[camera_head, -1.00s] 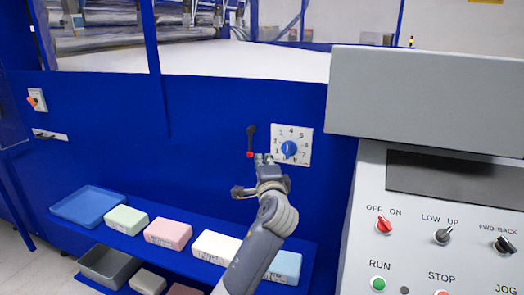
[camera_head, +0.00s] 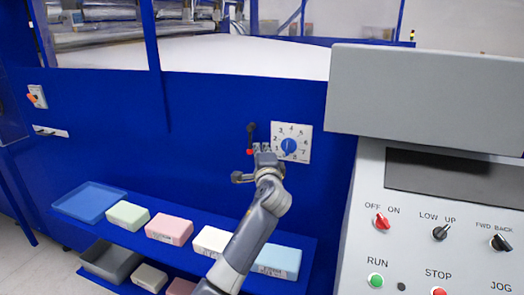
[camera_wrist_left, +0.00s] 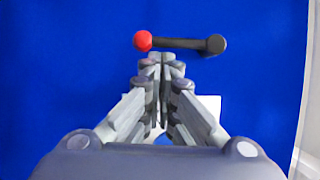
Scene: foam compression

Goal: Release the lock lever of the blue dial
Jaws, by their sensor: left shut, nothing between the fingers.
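The blue dial (camera_head: 289,146) sits on a white numbered plate (camera_head: 304,130) on the blue machine front. The lock lever (camera_head: 251,135) is just left of the plate, a black bar with a red knob at its lower end, hanging near vertical. In the left wrist view the lever (camera_wrist_left: 185,43) lies across the top, its red knob (camera_wrist_left: 142,40) at the left. My left gripper (camera_head: 262,148) is shut and empty, its fingertips (camera_wrist_left: 161,58) close beside the red knob; whether they touch it I cannot tell. My fingers hide part of the plate in the wrist view.
The grey control console (camera_head: 420,230) stands at the right with switches and buttons. Below the dial, a blue shelf (camera_head: 130,230) holds a blue tray (camera_head: 90,203) and several foam blocks. The blue panel left of the lever is clear.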

